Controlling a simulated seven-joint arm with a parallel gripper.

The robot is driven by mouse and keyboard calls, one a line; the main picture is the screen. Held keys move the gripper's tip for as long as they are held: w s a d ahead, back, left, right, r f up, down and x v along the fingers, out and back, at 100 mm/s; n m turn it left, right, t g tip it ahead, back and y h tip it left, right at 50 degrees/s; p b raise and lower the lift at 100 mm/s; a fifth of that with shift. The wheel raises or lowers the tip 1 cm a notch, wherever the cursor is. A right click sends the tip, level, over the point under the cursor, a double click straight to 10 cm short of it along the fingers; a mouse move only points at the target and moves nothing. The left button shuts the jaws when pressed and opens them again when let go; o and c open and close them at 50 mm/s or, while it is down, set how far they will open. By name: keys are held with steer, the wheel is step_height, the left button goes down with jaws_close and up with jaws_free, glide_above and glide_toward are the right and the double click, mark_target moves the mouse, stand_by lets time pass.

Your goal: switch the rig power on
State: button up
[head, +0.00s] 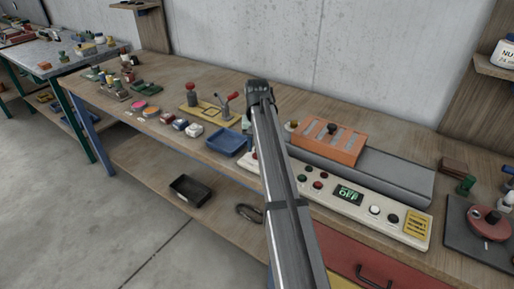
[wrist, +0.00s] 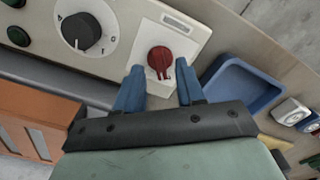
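The rig's control panel (head: 335,200) is a long cream box on the bench, with a small display (head: 348,195) reading OFF. In the wrist view, a red rotary switch (wrist: 161,59) sits on a pale plate at the panel's end near a blue tray. My gripper (wrist: 160,76) is open, its two blue fingers pointing at the panel on either side of the switch's lower edge. I cannot tell whether they touch it. A black dial (wrist: 79,33) with numbers is left of the switch. In the head view my arm hides the gripper and part of the panel's left end.
The blue tray (head: 227,142) lies close beside the panel's end. An orange slotted block (head: 328,142) on a grey rig bed (head: 385,175) stands behind the panel. Several small items and a yellow plate (head: 203,112) fill the bench to the left.

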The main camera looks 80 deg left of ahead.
steer(key=shift+f, duration=0.75)
jaws_close()
